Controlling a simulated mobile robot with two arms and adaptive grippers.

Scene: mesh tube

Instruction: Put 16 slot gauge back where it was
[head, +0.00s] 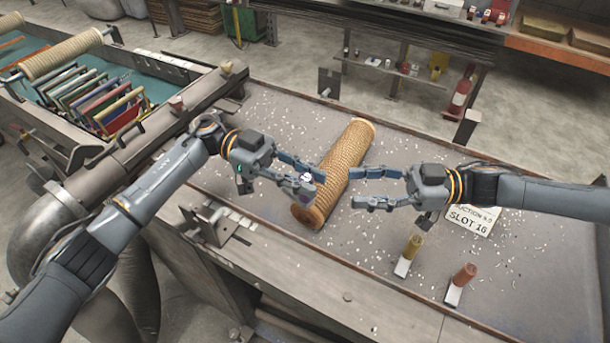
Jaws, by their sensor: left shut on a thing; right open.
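My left gripper (316,184) is shut on a small purple and white piece (305,178), which the fingers mostly hide; I cannot read any number on it. It is over the left side of a tan mesh tube (345,165) that lies slantwise on the metal bench. My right gripper (355,187) is open and empty at the tube's right side.
The bench top (270,115) is strewn with white flecks. A metal clamp bracket (205,225) stands at its front left edge. A teal bin (60,85) with colourful upright pieces is at the far left. A red bottle (461,92) stands behind the bench.

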